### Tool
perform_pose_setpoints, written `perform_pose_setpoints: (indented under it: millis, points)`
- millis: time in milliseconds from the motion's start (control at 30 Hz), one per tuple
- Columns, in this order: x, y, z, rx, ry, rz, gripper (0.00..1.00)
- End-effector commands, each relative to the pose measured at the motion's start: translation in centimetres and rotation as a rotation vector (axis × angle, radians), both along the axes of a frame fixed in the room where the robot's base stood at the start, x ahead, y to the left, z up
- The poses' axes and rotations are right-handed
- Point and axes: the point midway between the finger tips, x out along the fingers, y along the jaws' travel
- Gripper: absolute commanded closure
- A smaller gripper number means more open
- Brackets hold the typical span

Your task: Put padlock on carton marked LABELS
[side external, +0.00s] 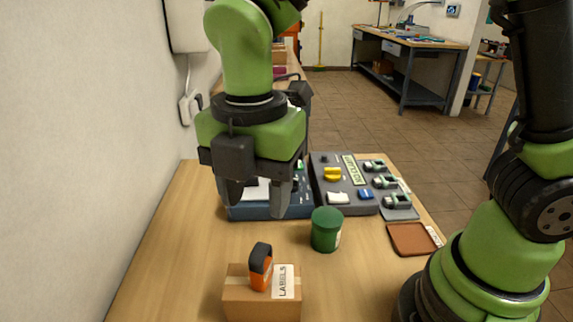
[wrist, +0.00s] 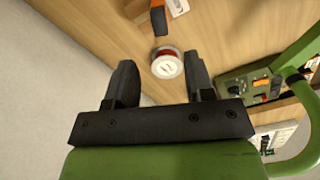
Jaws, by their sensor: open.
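The carton marked LABELS (side external: 238,301) stands near the front of the wooden table in the side external view. The padlock (side external: 259,276), orange with a dark shackle, sits upright on top of the carton, beside its white label. The padlock also shows at the top of the wrist view (wrist: 159,20), next to the carton's white label (wrist: 178,7). My gripper (side external: 256,207) is open and empty, fingers pointing down. It is above the table, behind the carton and clear of the padlock. In the wrist view the two fingers (wrist: 162,90) are spread apart.
A green canister (side external: 326,231) stands right of my gripper. The wrist view shows a white-topped, red-sided round object (wrist: 167,66). A wall bounds the left.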

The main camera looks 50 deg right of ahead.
Motion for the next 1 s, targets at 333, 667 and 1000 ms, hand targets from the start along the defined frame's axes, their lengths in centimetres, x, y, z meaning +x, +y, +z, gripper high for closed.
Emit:
perform_pose_setpoints:
  millis: [333,667,1000]
  points:
    - [-0.9,-3.7,3.9,0.113,-0.080,-0.458,0.51]
    - [-7.1,-11.3,8.9,0.550,-0.163,-1.719,0.51]
    - [-9.9,-13.1,8.9,0.810,-0.115,-2.217,0.51]
